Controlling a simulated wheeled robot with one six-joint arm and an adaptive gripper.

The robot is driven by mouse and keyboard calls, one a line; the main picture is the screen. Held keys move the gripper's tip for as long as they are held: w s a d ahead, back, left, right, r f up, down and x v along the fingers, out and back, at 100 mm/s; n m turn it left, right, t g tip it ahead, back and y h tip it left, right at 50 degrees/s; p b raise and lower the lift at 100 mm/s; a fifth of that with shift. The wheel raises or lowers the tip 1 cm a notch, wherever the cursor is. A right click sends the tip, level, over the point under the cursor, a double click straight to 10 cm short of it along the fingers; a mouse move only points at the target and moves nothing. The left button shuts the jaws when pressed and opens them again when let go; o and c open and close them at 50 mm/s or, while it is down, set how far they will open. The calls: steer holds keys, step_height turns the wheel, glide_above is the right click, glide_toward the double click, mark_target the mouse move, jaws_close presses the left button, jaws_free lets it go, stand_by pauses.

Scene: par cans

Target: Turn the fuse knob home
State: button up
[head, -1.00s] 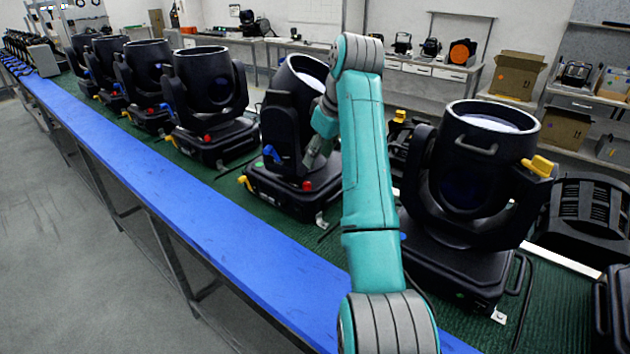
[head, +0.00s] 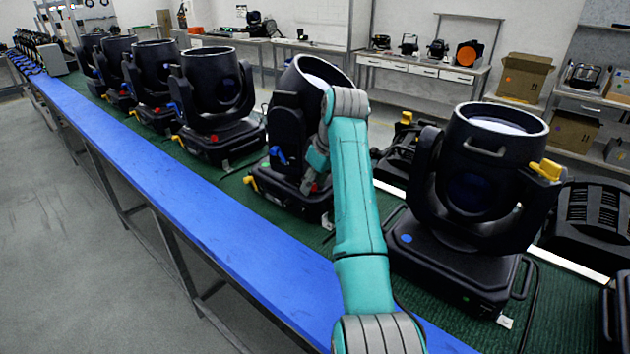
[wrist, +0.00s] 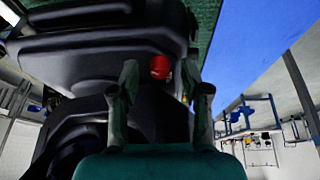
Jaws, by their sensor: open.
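A red knob (wrist: 160,66), which I take to be the fuse knob, sits on the black base of a moving-head light (head: 290,190). In the wrist view it lies between my two fingertips, a little nearer the right one. My gripper (wrist: 159,80) is open, its fingers on either side of the knob in the picture; I cannot tell whether they touch it. In the head view my gripper (head: 309,182) is at the base's front right corner and mostly covers the knob.
The blue bench edge (head: 190,200) runs along the front. A similar light with a yellow lever (head: 546,170) stands close on the right, and another light (head: 215,95) on the left. A blue lever (head: 278,154) and a yellow lever (head: 250,182) are on the middle light.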

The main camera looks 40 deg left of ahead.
jaws_close()
steer(key=shift+n, duration=0.3)
steer(key=shift+w+n+g, duration=0.15)
steer(key=shift+n+g, duration=0.4)
steer(key=shift+n, duration=0.75)
steer(key=shift+w+n+g, duration=0.1)
steer(key=shift+n+g, duration=0.45)
steer(key=shift+n, duration=0.75)
jaws_free()
steer(key=v, duration=1.2)
